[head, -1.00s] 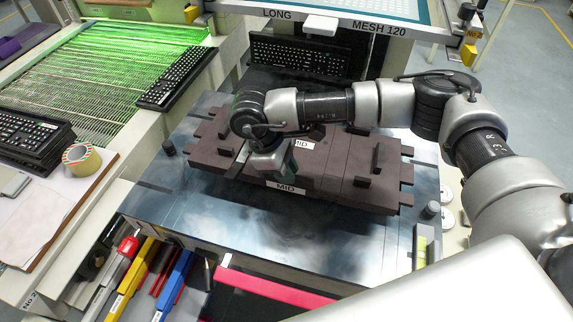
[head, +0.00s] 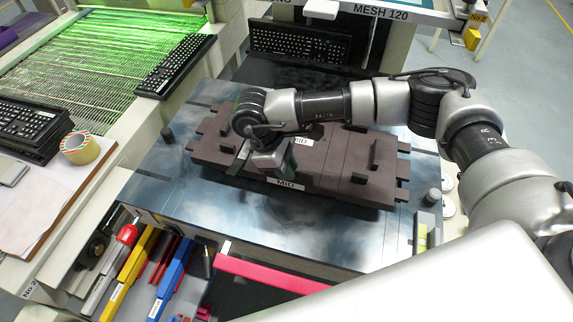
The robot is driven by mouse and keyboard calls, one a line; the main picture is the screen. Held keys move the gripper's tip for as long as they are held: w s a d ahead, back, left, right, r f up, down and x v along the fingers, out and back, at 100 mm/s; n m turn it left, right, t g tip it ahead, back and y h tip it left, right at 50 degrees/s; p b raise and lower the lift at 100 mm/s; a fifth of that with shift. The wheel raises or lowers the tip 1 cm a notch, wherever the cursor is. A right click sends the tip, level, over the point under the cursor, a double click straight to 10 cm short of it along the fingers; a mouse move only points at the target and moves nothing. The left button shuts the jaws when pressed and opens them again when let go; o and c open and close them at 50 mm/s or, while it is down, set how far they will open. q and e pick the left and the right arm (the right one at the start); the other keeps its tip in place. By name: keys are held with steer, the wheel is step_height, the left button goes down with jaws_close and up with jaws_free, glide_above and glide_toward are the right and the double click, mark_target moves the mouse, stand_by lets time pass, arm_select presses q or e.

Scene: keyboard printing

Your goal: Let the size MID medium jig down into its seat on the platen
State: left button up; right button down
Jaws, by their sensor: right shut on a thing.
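The medium jig (head: 330,165) is a dark brown slab with MID labels on its front edge and top. It lies over the middle of the shiny metal platen (head: 310,230). I cannot tell whether a small gap remains under it. My right gripper (head: 272,172) reaches down onto the jig's left-centre part and is shut on it. The fingertips are mostly hidden behind the gripper body. My left gripper is not in view.
Dark posts stand on the platen at left (head: 167,134) and right (head: 433,197). A keyboard (head: 300,42) lies behind the jig. A green-lit conveyor (head: 90,60) with another keyboard (head: 176,66) is at left. Tools, including a blue-handled one (head: 175,278), lie in front below.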

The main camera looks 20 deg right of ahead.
steer(key=shift+r+b, duration=0.15)
steer(key=shift+b, duration=0.2)
stand_by(0.6)
steer(key=shift+f+b, duration=2.05)
steer(key=shift+b, duration=1.55)
stand_by(2.2)
steer(key=c, duration=1)
jaws_free()
steer(key=shift+s, duration=0.1)
